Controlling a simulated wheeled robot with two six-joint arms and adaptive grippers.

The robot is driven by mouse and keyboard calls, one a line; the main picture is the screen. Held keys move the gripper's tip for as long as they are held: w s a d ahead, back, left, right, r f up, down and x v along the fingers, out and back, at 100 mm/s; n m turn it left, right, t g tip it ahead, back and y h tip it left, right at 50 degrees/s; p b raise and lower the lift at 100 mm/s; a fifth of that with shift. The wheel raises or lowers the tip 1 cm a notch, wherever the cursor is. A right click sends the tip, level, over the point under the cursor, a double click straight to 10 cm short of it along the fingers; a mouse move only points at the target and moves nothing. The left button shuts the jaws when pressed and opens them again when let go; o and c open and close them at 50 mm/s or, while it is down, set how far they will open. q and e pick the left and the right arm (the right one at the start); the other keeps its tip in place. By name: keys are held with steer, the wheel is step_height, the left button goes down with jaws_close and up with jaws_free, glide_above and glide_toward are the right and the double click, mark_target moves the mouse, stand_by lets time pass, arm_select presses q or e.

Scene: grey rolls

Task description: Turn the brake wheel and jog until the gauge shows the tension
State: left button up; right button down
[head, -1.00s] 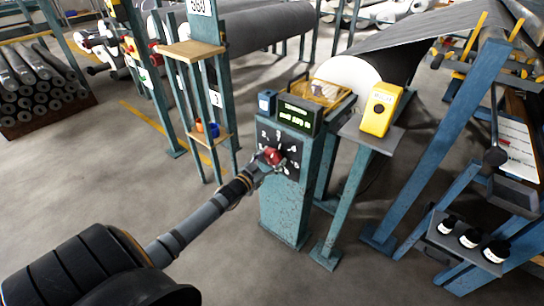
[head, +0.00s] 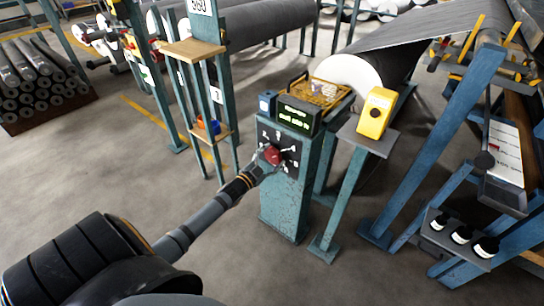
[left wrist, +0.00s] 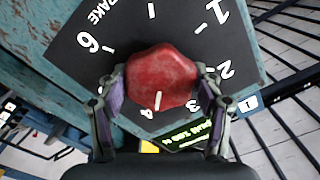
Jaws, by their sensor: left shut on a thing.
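The red brake wheel (head: 272,155) sits on a black numbered dial plate on the front of a teal post. My left gripper (head: 268,160) is shut on it. In the left wrist view the wheel (left wrist: 160,78) is between both fingers (left wrist: 160,88), and its white pointer mark lies towards the 4. The dial plate (left wrist: 85,45) shows BRAKE and several numbers. The gauge display (head: 296,115) on top of the post has green text, too small to read surely. A yellow box with a dark round button (head: 376,112) stands on a stand to the right. My right gripper is not in view.
A large grey roll (head: 390,62) with its web stands behind the post. Teal frame beams (head: 440,140) and a shelf with several black-and-white items (head: 461,236) are at the right. The floor (head: 130,180) left of the post is clear.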

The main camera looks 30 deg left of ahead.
arm_select(q)
steer(key=o, duration=1.2)
steer(key=shift+c, duration=0.2)
steer(key=s, duration=1.2)
steer(key=shift+a, duration=0.35)
steer(key=shift+f, duration=0.1)
